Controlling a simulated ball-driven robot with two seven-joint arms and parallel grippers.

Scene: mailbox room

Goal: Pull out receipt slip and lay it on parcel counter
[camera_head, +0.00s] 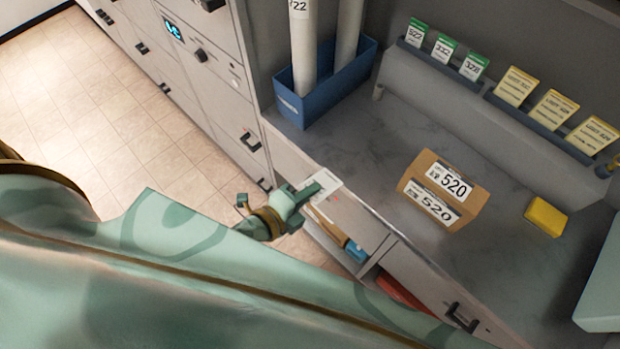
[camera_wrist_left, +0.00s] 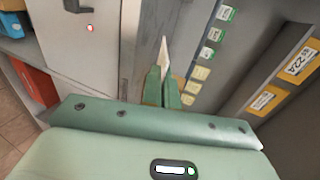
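A small white receipt slip (camera_head: 325,184) shows at the tips of my left gripper (camera_head: 307,193), at the front edge of the grey parcel counter (camera_head: 375,140). In the left wrist view the slip (camera_wrist_left: 163,54) stands out as a thin, pale strip from between the closed fingers of the left gripper (camera_wrist_left: 163,82). The fingers hide its near end. I cannot tell whether the slip touches the counter edge. My right gripper is not in view.
A brown parcel labelled 520 (camera_head: 443,190) and a yellow block (camera_head: 545,216) lie on the counter. A blue bin (camera_head: 325,98) with white tubes stands at the back left. Tag cards (camera_head: 515,86) line the back. Bare counter surrounds the parcel.

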